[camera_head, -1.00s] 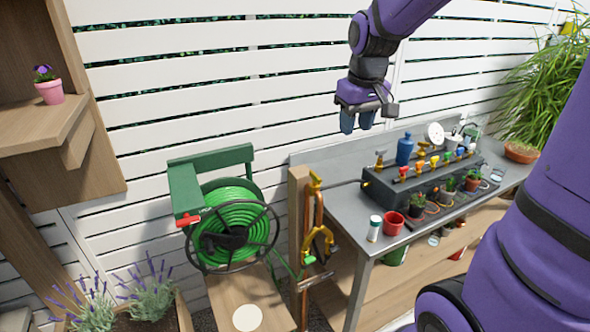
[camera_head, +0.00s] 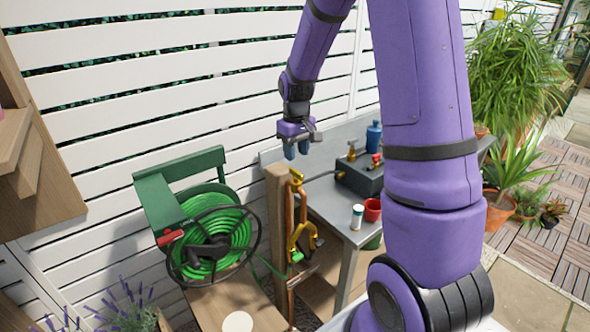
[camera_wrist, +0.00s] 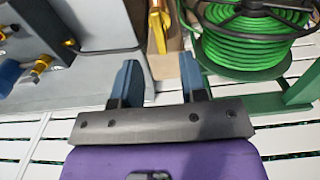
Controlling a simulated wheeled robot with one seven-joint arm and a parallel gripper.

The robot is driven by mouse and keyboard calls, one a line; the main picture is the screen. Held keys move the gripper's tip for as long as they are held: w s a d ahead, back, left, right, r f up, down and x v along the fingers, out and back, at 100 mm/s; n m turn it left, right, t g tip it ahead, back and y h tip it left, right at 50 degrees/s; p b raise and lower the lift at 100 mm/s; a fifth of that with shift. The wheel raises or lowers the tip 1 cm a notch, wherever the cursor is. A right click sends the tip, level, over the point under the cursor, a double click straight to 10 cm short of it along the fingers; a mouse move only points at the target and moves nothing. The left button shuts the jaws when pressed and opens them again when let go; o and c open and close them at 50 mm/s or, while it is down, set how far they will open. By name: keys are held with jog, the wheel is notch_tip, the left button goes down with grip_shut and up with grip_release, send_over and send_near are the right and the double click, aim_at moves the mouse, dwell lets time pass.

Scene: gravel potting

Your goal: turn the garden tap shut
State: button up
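A yellow-brass fitting (camera_head: 296,178) tops a copper pipe on the wooden post (camera_head: 277,215). Lower on the pipe is a yellow looped part (camera_head: 302,236), with a green hose connector (camera_head: 296,256) below it. Which part is the tap's handle I cannot tell for sure. My gripper (camera_head: 296,150) hangs pointing down, just above the post's top in the picture, apart from the pipe. In the wrist view my gripper (camera_wrist: 158,72) has two blue fingers spread with nothing between them. A yellow part (camera_wrist: 157,28) shows beyond the gap, near the post.
A green hose reel (camera_head: 208,245) stands left of the post. The grey bench (camera_head: 328,200) at right holds a black manifold box (camera_head: 360,175), a blue bottle (camera_head: 374,138), a white container (camera_head: 357,217) and a red pot (camera_head: 372,210). A slatted fence (camera_head: 200,90) stands behind.

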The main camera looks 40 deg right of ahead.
aim_at(296, 171)
jog(key=shift+f, duration=3.15)
grip_shut()
